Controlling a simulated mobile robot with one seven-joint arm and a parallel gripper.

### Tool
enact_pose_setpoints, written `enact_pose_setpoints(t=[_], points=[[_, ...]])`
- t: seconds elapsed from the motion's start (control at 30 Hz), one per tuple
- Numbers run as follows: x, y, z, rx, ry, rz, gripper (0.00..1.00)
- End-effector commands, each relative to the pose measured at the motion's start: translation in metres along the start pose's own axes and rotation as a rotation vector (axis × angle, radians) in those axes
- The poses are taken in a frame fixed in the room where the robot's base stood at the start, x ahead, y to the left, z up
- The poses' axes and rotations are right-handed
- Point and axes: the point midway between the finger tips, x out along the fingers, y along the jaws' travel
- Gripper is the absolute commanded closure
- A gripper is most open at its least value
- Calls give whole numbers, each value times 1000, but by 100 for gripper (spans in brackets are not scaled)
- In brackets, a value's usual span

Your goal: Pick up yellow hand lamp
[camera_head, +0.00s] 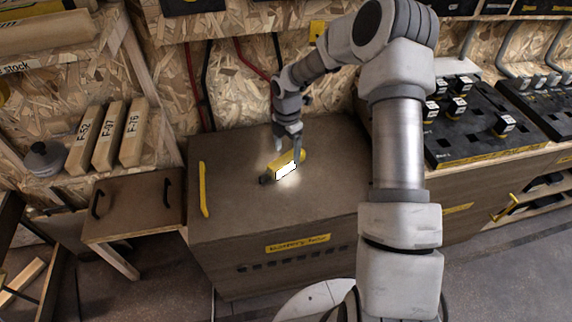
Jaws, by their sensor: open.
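The yellow hand lamp (298,158) lies on the top of a brown wooden cabinet (238,215). Its lit white panel glows toward the camera, and a dark end points left. My gripper (287,148) points down right at the lamp, with its fingers apart. One finger shows at the lamp's near right side and the other at its left. Whether the fingers touch the lamp cannot be told from this view. The lamp rests on the cabinet top.
A yellow bar (204,190) lies at the cabinet's left edge. Labelled blocks (107,137) stand on the left shelf. A black board with small fittings (470,115) is at right. The cabinet's front top is clear.

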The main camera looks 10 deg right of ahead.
Motion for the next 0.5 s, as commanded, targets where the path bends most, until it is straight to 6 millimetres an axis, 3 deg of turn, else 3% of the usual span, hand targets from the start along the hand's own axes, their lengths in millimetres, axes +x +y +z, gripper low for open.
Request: enact_pose_setpoints(t=[0.3, 0.5], points=[[46, 0, -4, 0, 2, -1, 15], [46, 1, -4, 0, 0, 0, 15]])
